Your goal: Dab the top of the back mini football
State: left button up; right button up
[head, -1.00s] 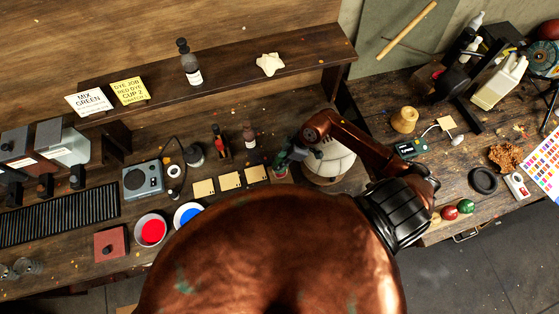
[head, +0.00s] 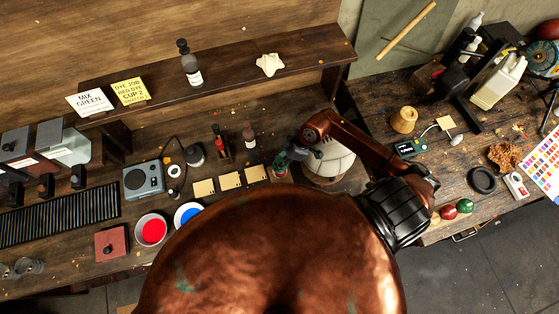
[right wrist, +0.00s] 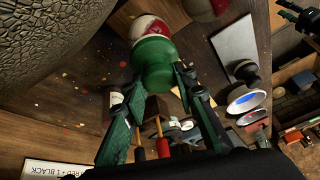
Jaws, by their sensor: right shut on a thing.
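My right gripper (head: 288,158) is beside a large pale ball (head: 338,166) on the bench. In the right wrist view its two green fingers (right wrist: 178,92) are closed around a green rounded piece (right wrist: 155,62), probably a dauber. A white and red mini football (right wrist: 150,27) shows just past the green piece; I cannot tell whether they touch. A second red and white ball (right wrist: 203,8) is partly cut off at the top edge. In the head view the held piece and the small balls are mostly hidden by the gripper.
A red paint bowl (head: 152,230) and a blue paint bowl (head: 187,214) stand on the bench. A grey textured surface (right wrist: 50,35) fills the wrist view's upper left.

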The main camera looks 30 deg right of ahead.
pick_arm(q)
jog(key=shift+r+p, duration=2.4)
jog(key=shift+r, duration=0.05)
dwell(5.6)
